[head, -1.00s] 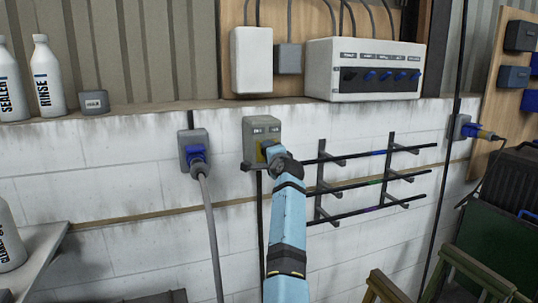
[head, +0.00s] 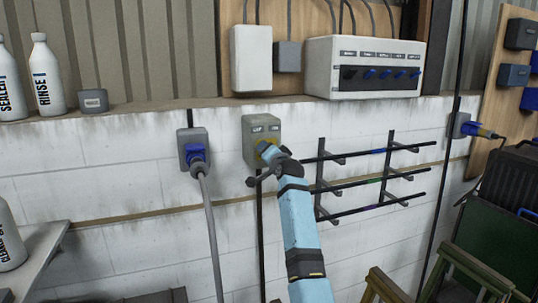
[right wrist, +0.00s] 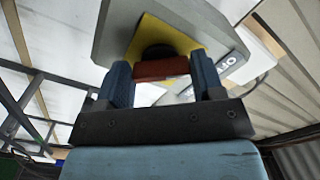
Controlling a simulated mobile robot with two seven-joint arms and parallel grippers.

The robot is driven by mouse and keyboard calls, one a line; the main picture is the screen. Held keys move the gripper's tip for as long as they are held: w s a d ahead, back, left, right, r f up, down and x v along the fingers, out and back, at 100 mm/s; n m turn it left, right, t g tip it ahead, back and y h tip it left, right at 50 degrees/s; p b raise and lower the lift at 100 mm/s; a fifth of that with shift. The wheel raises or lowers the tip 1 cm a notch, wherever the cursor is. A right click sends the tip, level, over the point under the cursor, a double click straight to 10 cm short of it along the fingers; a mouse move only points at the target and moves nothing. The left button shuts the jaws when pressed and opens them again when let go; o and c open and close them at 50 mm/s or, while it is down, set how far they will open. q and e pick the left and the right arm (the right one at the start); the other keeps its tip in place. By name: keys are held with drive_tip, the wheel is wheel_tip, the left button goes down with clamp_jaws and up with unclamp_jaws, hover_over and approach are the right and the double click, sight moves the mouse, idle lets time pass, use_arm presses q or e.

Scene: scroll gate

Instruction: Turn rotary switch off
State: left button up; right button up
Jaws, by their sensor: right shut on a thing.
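The rotary switch is a grey box (head: 262,127) on the white block wall, with a yellow plate and small labels at its top. In the right wrist view the box (right wrist: 115,28) shows close up, with a yellow plate (right wrist: 172,32), a red knob (right wrist: 160,69) and a partly readable label starting "OF". My right gripper (head: 265,154) is at the switch front. Its two blue fingers (right wrist: 163,76) are shut on the red knob, one on each side. In the head view the gripper hides the knob. My left gripper is not in view.
A blue socket with a plug and grey cable (head: 196,152) is just left of the switch. A black rod rack (head: 365,172) is close on the right. A ledge (head: 150,106) with bottles and a white switch panel (head: 365,52) are above.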

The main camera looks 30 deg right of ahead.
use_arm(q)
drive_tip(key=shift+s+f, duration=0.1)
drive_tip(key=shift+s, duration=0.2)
use_arm(e)
drive_tip(key=shift+r, duration=0.3)
drive_tip(key=o, duration=0.7)
drive_tip(key=shift+c, duration=0.2)
drive_tip(key=shift+o, duration=1.3)
drive_tip(key=shift+f, duration=0.15)
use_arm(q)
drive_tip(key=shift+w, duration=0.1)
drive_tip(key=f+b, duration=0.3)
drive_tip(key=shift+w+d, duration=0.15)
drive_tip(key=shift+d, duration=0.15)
use_arm(e)
drive_tip(key=v, duration=1.3)
drive_tip(key=shift+s, duration=0.4)
drive_tip(key=shift+f, duration=0.1)
